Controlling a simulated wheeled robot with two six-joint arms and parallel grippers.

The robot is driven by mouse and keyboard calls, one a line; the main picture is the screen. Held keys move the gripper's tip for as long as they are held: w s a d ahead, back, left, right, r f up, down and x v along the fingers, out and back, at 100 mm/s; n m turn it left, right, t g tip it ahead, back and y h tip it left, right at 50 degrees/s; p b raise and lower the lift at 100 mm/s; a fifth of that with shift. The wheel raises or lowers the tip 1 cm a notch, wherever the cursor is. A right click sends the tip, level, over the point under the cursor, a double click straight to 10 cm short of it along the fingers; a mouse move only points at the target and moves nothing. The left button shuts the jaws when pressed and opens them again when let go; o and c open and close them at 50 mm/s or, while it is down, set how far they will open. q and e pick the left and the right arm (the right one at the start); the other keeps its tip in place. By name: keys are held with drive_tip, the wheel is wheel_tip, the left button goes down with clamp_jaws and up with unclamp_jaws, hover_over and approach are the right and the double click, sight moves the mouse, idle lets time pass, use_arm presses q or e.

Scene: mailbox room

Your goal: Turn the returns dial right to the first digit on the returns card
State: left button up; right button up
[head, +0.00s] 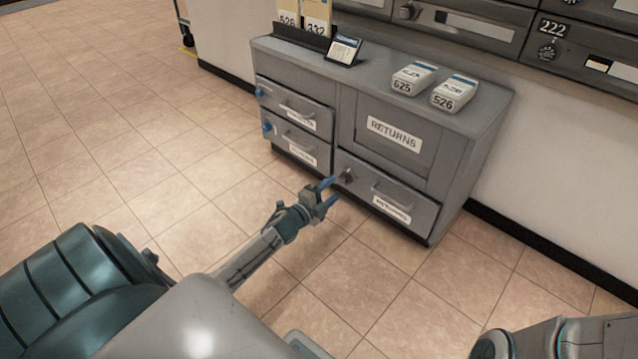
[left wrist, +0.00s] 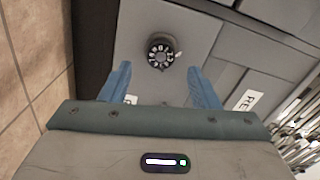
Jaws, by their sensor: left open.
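The returns dial, a dark round knob with white digits, sits on the front of the lower right drawer in the head view (head: 347,176). It shows larger in the left wrist view (left wrist: 161,50), where its digits are too small to read surely. My left gripper (head: 327,192) is open just in front of the drawer, its blue fingers spread. In the left wrist view the left gripper (left wrist: 162,88) has the dial ahead, between and beyond the fingertips, apart from them. A small dark-framed card (head: 343,50) stands on the cabinet top; its writing is unreadable. My right gripper is out of view.
The grey cabinet (head: 495,105) has a RETURNS door (head: 394,134) above the dial drawer and two drawers with blue knobs at left. White boxes marked 625 (head: 403,86) and 526 (head: 444,103) lie on top. Wall mailboxes (head: 467,27) are behind. The tiled floor is clear.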

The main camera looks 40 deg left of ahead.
use_arm(q)
drive_tip(key=s+p, duration=0.2)
drive_tip(key=s, duration=0.4)
drive_tip(key=shift+s+a, duration=0.25)
drive_tip(key=shift+s, duration=0.05)
idle(2.0)
